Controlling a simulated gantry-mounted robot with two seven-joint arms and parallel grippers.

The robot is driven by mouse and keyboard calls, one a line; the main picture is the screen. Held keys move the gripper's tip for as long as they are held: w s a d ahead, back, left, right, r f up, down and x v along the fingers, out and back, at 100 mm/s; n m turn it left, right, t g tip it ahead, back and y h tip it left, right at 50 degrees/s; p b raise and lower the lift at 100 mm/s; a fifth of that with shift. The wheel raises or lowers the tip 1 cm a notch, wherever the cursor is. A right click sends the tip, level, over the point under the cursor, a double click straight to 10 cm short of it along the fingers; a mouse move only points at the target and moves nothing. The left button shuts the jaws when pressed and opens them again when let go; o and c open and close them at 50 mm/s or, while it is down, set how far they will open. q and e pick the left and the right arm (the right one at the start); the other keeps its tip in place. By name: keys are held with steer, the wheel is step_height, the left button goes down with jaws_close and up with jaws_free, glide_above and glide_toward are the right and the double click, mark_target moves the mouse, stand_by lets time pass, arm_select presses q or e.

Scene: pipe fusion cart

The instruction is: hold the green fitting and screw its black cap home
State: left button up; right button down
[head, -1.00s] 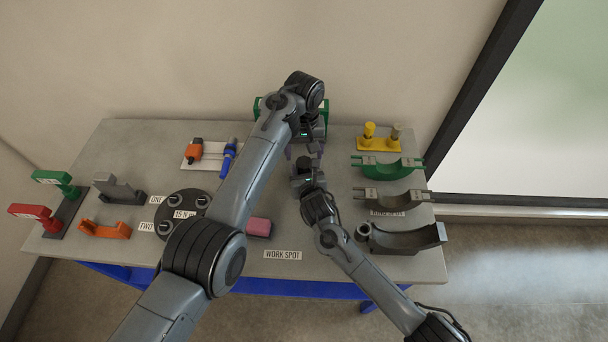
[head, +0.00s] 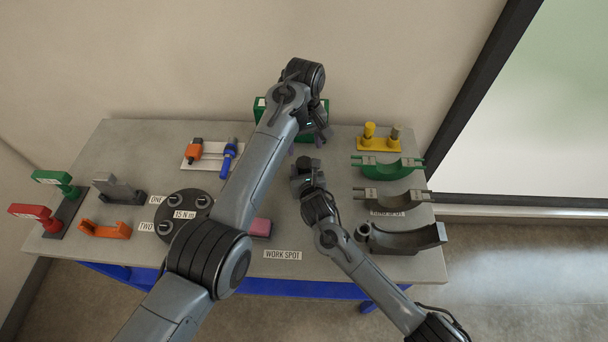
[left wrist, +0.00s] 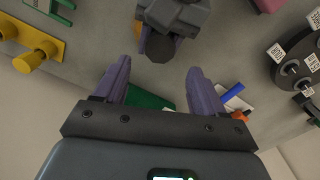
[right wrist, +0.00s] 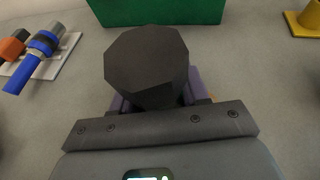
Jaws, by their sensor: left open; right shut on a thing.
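The black cap (right wrist: 148,62) is a dark faceted piece standing above the fingers of my right gripper (right wrist: 152,100) in the right wrist view. It also shows as a dark disc in the left wrist view (left wrist: 160,48) and at the tip of my right arm in the head view (head: 304,163). My right gripper (head: 306,178) is shut on the piece under the cap. That piece is nearly hidden, so I cannot see its green or how the cap sits on it. My left gripper (head: 309,141) is open and empty, beyond the cap and apart from it (left wrist: 160,88).
A green box (head: 290,122) stands behind my grippers. A yellow stand (head: 379,143) and several curved cradles (head: 388,168) are at the right. A white tray with blue and orange tools (head: 212,153), a dark round plate (head: 183,214) and a pink block (head: 260,228) lie left.

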mark_target(304, 162)
arm_select(q)
steer(key=shift+f, duration=3.85)
steer(key=c, duration=1.1)
steer(key=m, duration=0.3)
steer(key=shift+m, duration=0.3)
steer(key=o, duration=1.2)
steer(key=shift+r, duration=0.1)
